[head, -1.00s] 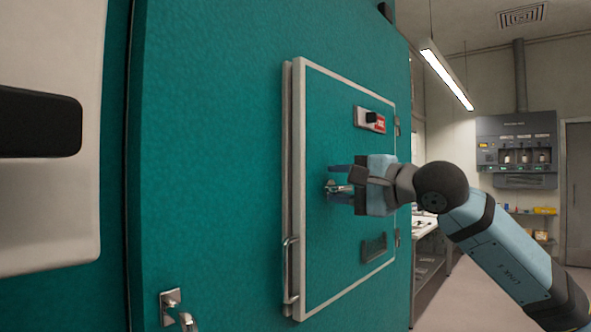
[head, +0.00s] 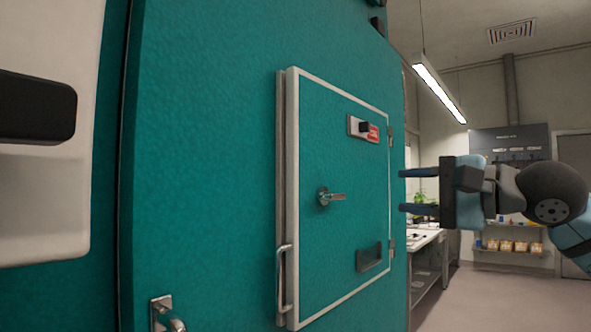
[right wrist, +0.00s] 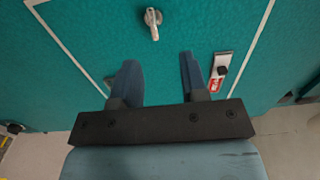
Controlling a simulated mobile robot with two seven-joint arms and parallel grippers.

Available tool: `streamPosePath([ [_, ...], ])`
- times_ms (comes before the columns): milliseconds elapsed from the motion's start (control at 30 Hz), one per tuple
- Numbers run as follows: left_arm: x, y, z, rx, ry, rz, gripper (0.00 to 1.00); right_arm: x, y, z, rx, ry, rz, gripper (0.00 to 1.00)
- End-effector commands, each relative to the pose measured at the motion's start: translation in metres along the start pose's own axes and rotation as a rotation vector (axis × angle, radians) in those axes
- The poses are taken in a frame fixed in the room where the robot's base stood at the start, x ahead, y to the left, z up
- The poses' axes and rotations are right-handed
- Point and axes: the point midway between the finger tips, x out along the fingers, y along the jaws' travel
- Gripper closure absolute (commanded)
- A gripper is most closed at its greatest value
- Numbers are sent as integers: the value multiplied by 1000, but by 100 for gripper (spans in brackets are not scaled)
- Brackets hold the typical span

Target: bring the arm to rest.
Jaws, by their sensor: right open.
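My right gripper (head: 418,189) is open and empty in the head view. It is held out to the right of the teal hatch door (head: 345,270), clear of its metal lever handle (head: 333,197). In the right wrist view, the two blue fingers (right wrist: 158,82) stand apart with nothing between them. The lever handle (right wrist: 153,22) shows beyond their tips. My left gripper is not in view.
The hatch has a red-marked switch (head: 364,130), a recessed plate (head: 369,256) and a vertical pull bar (head: 284,278). A bench (head: 428,240) and shelves (head: 512,258) stand behind at the right. Open floor (head: 490,295) lies at the lower right.

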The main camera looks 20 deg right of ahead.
Motion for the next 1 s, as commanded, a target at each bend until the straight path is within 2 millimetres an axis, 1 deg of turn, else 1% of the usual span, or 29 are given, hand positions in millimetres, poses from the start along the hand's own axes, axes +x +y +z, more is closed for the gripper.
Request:
streamPosePath([
  [100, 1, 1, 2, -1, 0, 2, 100, -6, 1, 0, -1, 1, 1, 60],
  [200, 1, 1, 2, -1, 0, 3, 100, -6, 0, 1, -1, 0, 0, 60],
  [667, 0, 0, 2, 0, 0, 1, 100, -6, 0, 1, 0, -1, 0, 60],
  [733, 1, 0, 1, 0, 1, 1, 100, -3, 4, 2, 17, -15, 4, 60],
  [767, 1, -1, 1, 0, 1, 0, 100, 0, 8, 4, 37, -30, 8, 60],
  [867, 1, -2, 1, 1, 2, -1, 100, 17, 33, 16, 177, -129, 37, 60],
  [967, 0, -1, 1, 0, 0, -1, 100, 41, 74, 38, 446, -289, 83, 60],
  [1000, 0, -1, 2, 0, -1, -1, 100, 50, 92, 47, 583, -359, 102, 60],
])
